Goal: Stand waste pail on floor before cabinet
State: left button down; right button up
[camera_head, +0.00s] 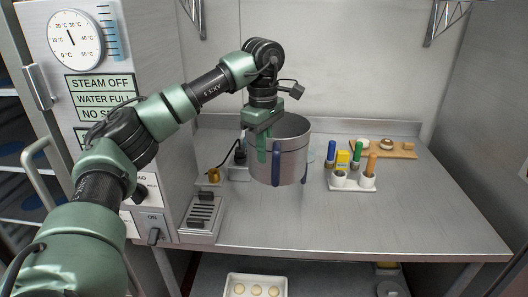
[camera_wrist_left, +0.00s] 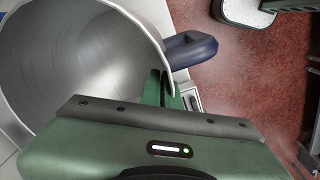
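The waste pail (camera_head: 292,165) is a steel-grey bucket with dark blue handles, upright in the head view against the steel worktop. I cannot tell from the head view how high it hangs. My left gripper (camera_head: 268,143) comes down from above onto the pail's near rim. In the left wrist view the pail (camera_wrist_left: 75,65) is open and looks empty, with a blue handle (camera_wrist_left: 190,48) beside my gripper (camera_wrist_left: 161,88), whose fingers close around its rim. The tall cabinet (camera_head: 160,70) with a dial and labels stands at the left. My right gripper is not in view.
The worktop (camera_head: 400,215) carries a white caddy (camera_head: 352,185) of coloured bottles and a wooden board (camera_head: 395,150). A tray of dough balls (camera_head: 255,287) sits below. Reddish floor (camera_wrist_left: 250,85) shows in the left wrist view.

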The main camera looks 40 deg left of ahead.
pick_arm(q)
notch_tip(320, 180, up, 4)
jog(key=p, duration=0.3)
jog(key=shift+r, duration=0.15)
